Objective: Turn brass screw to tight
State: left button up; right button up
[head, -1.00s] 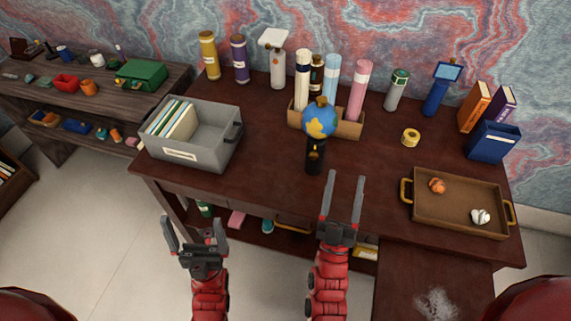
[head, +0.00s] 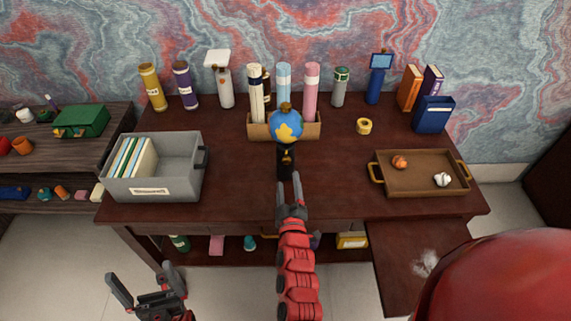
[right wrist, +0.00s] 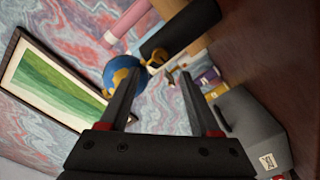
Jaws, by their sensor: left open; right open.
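A blue globe with yellow patches (head: 286,124) stands on a black post (head: 285,168) near the middle of the desk. The small brass screw (head: 287,159) is on the post's front, below the globe. My right gripper (head: 288,183) is open in front of the post, with its fingertips close to the screw. In the right wrist view the globe (right wrist: 117,72), the black post (right wrist: 182,27) and the brass screw (right wrist: 156,59) show beyond the two parted fingers. Contact cannot be told. My left gripper (head: 143,276) is open and empty, low before the desk's front left.
A grey file box (head: 180,179) stands on the left of the desk. A holder with rolled tubes (head: 311,131) is behind the globe. A yellow tape roll (head: 363,126) lies right of it.

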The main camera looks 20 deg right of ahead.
aim_at(286, 162)
jog(key=p+x, duration=0.1)
jog(key=x, duration=0.6)
jog(key=shift+w+d, duration=0.1)
jog(key=shift+w, duration=0.15)
jog(key=shift+c, duration=0.3)
grip_shut()
